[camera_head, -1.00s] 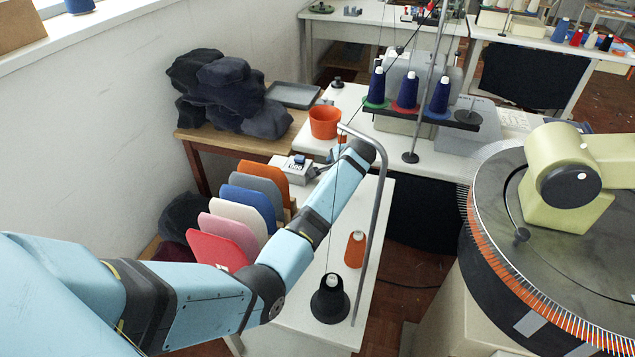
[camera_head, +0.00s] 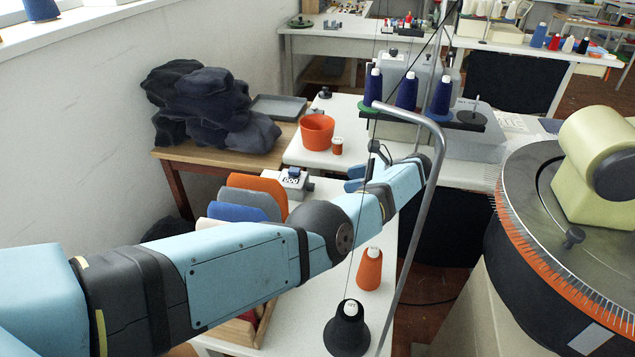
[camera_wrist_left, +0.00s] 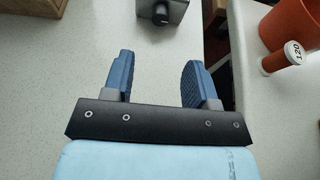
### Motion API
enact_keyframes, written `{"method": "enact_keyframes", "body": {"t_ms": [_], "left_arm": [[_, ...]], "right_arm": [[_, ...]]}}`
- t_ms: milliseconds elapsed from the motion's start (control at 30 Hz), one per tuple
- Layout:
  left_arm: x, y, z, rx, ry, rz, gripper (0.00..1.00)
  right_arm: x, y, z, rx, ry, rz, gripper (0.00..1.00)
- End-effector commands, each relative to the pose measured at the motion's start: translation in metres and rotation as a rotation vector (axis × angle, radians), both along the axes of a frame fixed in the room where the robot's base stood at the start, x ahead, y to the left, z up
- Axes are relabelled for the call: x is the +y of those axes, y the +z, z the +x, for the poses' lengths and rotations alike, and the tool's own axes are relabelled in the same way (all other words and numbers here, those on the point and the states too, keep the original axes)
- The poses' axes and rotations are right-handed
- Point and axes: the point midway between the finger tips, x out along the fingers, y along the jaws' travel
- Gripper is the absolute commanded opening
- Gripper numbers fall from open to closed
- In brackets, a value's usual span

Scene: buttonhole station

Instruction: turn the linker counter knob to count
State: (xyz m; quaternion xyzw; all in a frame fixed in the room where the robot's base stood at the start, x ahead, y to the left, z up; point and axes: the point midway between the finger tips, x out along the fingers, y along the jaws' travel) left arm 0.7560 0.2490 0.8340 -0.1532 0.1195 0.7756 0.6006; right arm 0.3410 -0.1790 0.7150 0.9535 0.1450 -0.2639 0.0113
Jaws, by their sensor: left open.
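The linker counter (camera_head: 291,181) is a small grey box with a digit display, on the white table beyond the coloured panels in the head view. In the left wrist view the edge of its grey housing (camera_wrist_left: 178,8) shows at the top, with a dark round knob (camera_wrist_left: 160,15) on the side facing me. The knob's setting cannot be read. My left gripper (camera_head: 353,178) is open and empty, with blue fingers, to the right of the counter. In the left wrist view the knob lies ahead of the open fingers (camera_wrist_left: 158,68), apart from them.
An orange tub (camera_head: 316,132) and a small spool labelled 120 (camera_wrist_left: 282,57) stand right of the fingers in the wrist view. A bent metal stand (camera_head: 425,205) rises close by my arm. An orange cone (camera_head: 369,270) and a black cone (camera_head: 347,328) stand nearer.

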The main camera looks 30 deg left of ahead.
Motion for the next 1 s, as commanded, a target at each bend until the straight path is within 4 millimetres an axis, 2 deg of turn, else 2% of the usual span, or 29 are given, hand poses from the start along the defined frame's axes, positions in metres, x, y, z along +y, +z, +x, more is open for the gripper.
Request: {"method": "enact_keyframes", "body": {"t_ms": [33, 200, 500, 900, 933, 1000], "left_arm": [[0.011, -0.002, -0.004, 0.002, 0.005, -0.001, 0.53], [0.045, -0.018, -0.013, 0.001, 0.004, 0.000, 0.53], [0.086, -0.037, -0.022, -0.001, 0.004, -0.001, 0.53], [0.093, -0.040, -0.024, -0.002, 0.001, -0.001, 0.53], [0.093, -0.040, -0.024, -0.002, 0.001, -0.001, 0.50], [0.093, -0.040, -0.024, -0.002, 0.001, -0.001, 0.34]], "right_arm": [[-0.001, 0.006, 0.000, 0.004, -0.001, -0.005, 0.53], [-0.003, 0.004, -0.002, 0.016, -0.002, -0.018, 0.53], [-0.003, 0.004, -0.002, 0.022, -0.004, -0.016, 0.53], [-0.003, 0.004, -0.002, 0.023, -0.005, -0.016, 0.53], [-0.003, 0.004, -0.002, 0.023, -0.005, -0.016, 0.53], [-0.003, 0.004, -0.002, 0.023, -0.005, -0.016, 0.53]]}}
